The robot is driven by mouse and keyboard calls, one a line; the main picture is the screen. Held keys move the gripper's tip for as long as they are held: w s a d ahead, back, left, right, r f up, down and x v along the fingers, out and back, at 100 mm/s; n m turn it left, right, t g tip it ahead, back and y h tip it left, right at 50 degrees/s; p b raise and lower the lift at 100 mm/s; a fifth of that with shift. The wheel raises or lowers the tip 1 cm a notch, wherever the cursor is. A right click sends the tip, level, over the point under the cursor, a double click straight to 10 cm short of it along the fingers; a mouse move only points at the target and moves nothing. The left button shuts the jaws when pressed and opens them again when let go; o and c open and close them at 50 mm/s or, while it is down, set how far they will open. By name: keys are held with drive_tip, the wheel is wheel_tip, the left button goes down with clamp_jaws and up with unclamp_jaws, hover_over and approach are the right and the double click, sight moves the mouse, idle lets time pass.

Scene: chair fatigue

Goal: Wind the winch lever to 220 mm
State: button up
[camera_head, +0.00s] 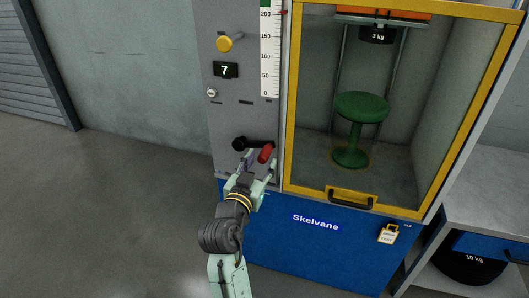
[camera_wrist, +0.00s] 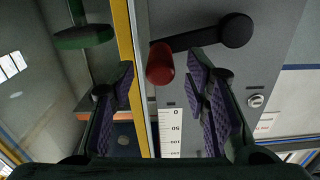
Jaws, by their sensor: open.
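The winch lever has a black hub and arm (camera_head: 241,144) and a red handle (camera_head: 266,153) on the grey panel. The handle points right of the hub. In the wrist view the red handle (camera_wrist: 160,66) shows between my open fingertips, and the black arm (camera_wrist: 195,38) runs right to the hub. My gripper (camera_head: 257,171) is open, just below the handle; I cannot tell whether it touches. The white millimetre scale (camera_head: 269,60) stands above the lever, with a red pointer (camera_head: 283,12) near the 200 mark. A green band (camera_head: 265,3) lies above that mark.
A yellow-framed cabinet (camera_head: 290,100) right of the panel holds a green stool (camera_head: 362,107) below a 3 kg weight (camera_head: 377,35). A yellow knob (camera_head: 224,44) and a display reading 7 (camera_head: 225,70) sit above the lever. The floor (camera_head: 110,190) at left is clear.

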drive_tip(key=shift+p+x, duration=0.3)
drive_tip(key=shift+x, duration=1.55)
drive_tip(key=shift+c, duration=0.4)
clamp_jaws()
drive_tip(key=shift+f, duration=0.1)
